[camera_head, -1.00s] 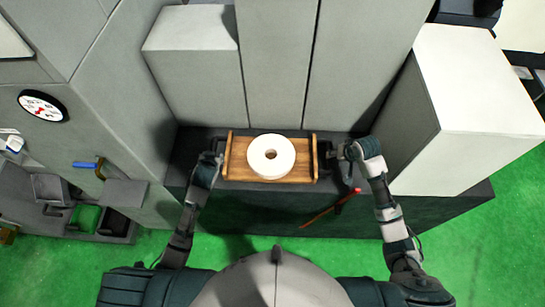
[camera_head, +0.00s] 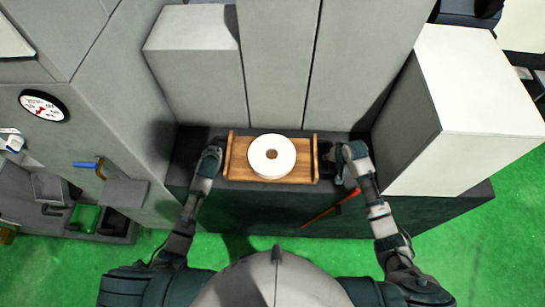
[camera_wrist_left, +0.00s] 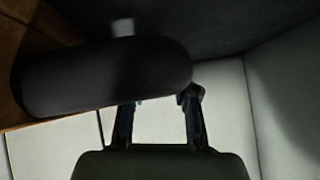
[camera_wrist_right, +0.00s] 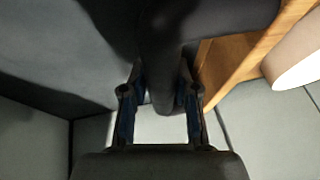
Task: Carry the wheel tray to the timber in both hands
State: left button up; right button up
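The wooden wheel tray (camera_head: 235,171) lies flat on the dark ledge, with a white grinding wheel (camera_head: 285,158) on it. My left gripper (camera_head: 214,154) is at the tray's left end. In the left wrist view a dark handle (camera_wrist_left: 90,78) crosses in front of its parted fingers (camera_wrist_left: 160,100); contact is unclear. My right gripper (camera_head: 335,155) is at the tray's right end. In the right wrist view a dark handle (camera_wrist_right: 162,75) lies between its parted fingers (camera_wrist_right: 160,85), with no clear grip. I cannot make out the timber.
Grey machine panels (camera_head: 275,65) stand close behind the tray, and a white block (camera_head: 465,95) stands at the right. A red lever (camera_head: 332,206) projects from the ledge's front face. A dial (camera_head: 43,105) and bins (camera_head: 85,218) are at left. Green floor (camera_head: 260,248) is near my body.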

pick_arm(q)
jog(key=shift+a, duration=0.15)
grip_shut()
pick_arm(e)
jog(key=shift+a, duration=0.15)
grip_shut()
pick_arm(q)
jog(key=shift+w+r, duration=0.1)
jog(key=shift+r, duration=0.1)
pick_arm(e)
jog(key=shift+w+r, duration=0.15)
jog(key=shift+r, duration=0.1)
pick_arm(q)
jog(key=shift+r, duration=0.1)
pick_arm(e)
jog(key=shift+r, duration=0.1)
